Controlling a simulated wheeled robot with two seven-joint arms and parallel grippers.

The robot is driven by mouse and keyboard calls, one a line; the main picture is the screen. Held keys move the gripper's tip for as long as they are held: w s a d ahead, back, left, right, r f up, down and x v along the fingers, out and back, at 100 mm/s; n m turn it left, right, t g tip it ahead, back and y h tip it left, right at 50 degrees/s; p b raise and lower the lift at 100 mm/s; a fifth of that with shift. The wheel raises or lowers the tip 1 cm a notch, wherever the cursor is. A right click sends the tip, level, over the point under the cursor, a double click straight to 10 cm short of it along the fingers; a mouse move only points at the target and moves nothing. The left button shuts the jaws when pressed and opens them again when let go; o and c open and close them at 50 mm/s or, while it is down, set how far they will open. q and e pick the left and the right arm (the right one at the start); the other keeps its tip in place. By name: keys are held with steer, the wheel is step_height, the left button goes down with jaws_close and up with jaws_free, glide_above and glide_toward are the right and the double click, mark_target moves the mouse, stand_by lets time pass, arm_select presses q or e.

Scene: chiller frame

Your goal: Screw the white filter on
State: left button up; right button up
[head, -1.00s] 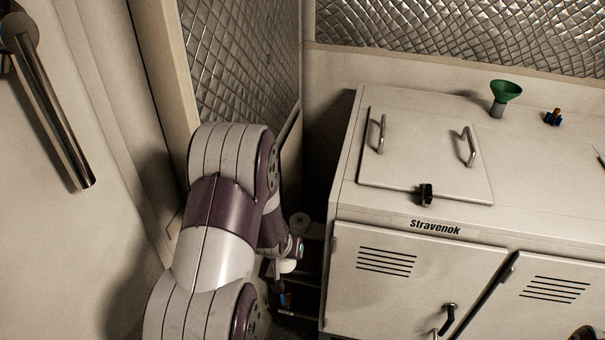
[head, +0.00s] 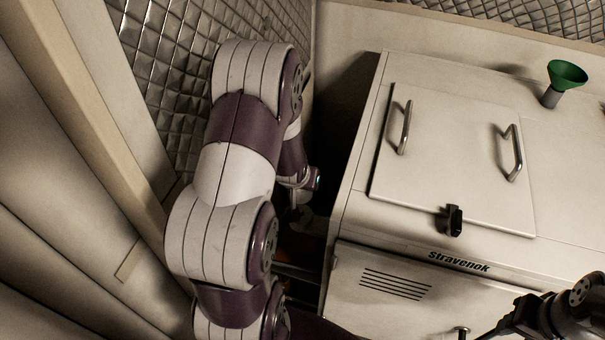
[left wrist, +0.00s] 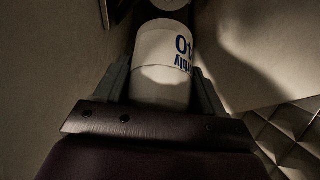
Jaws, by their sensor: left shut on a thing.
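The white filter (left wrist: 163,50), a cylinder with blue lettering, is between the two fingers of my left gripper (left wrist: 160,78) in the left wrist view. The gripper is shut on its sides. A pale round part (left wrist: 170,4) shows at the top edge, beyond the filter's far end; I cannot tell whether they touch. In the head view my left arm reaches into the dark gap left of the cabinet, and the filter cannot be made out there. My right gripper (head: 512,318) is at the lower right, in front of the cabinet; its jaw state is unclear.
The white Stravenok cabinet (head: 345,225) fills the right side, with a handled lid (head: 455,160), a black latch (head: 453,221) and a green funnel (head: 566,75) on top. A quilted silver wall (head: 165,75) and beige panels close in the left. The gap is narrow and dark.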

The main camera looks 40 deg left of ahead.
arm_select(q)
steer(key=shift+w+f, duration=0.15)
steer(key=shift+f, duration=0.05)
steer(key=shift+f+b, duration=0.65)
steer(key=shift+f, duration=0.05)
steer(key=b, duration=0.3)
glide_above(301, 210)
step_height(301, 210, down, 4)
steer(key=shift+w+f, duration=0.1)
steer(key=shift+f, duration=0.05)
steer(key=shift+f+b, duration=0.3)
steer(key=shift+b, duration=0.05)
steer(key=shift+r, duration=0.1)
steer(key=shift+f+b, duration=0.65)
steer(key=shift+f, duration=0.5)
steer(key=o, duration=1.3)
